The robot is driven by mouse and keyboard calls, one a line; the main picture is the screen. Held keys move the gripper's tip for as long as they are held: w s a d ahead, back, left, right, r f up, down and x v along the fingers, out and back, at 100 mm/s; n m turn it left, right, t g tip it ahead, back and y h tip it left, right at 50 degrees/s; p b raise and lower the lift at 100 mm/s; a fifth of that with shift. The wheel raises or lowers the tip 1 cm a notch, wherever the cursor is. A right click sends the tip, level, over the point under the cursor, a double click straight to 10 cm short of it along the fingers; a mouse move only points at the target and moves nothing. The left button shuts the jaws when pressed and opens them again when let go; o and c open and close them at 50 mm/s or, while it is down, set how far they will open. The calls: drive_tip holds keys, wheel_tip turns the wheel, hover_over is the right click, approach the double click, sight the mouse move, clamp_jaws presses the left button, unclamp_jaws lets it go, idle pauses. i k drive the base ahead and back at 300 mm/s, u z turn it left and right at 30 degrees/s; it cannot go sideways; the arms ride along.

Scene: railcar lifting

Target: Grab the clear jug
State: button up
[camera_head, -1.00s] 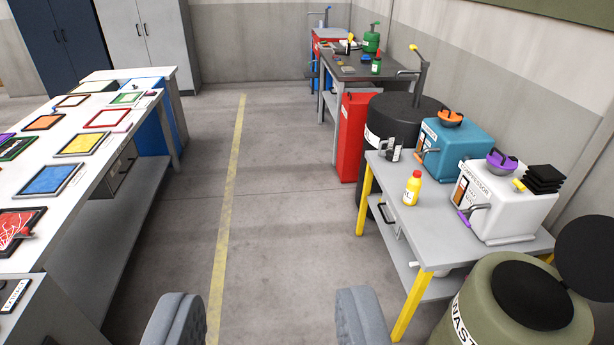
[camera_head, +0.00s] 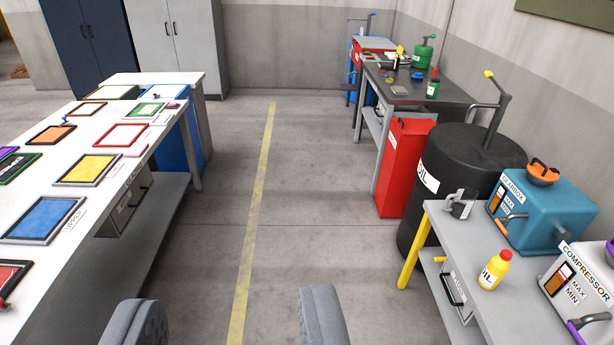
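A small greyish jug-like container (camera_head: 461,205) with a handle stands on the grey workbench with yellow legs at the right. It looks like the clear jug, but it is too small to be sure. It is next to the teal gearbox box. My gripper (camera_head: 230,318) shows as two grey fingers at the bottom edge, spread wide with only floor seen between them. It is well to the left of the jug and nearer to me, apart from everything.
The workbench (camera_head: 520,318) also holds a yellow oil bottle (camera_head: 493,270), the gearbox (camera_head: 540,215) and the compressor (camera_head: 585,285). A black oil drum (camera_head: 460,170) and red bin (camera_head: 403,165) stand behind. A white table (camera_head: 110,165) is at left. The floor aisle (camera_head: 300,200) is clear.

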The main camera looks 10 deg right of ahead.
sight(464, 198)
drive_tip(key=z, duration=0.05)
drive_tip(key=i, duration=1.3)
drive_tip(key=z, duration=0.7)
drive_tip(key=i, duration=1.2)
drive_tip(key=z, duration=1.25)
drive_tip(key=i, duration=0.9)
drive_tip(key=z, duration=0.45)
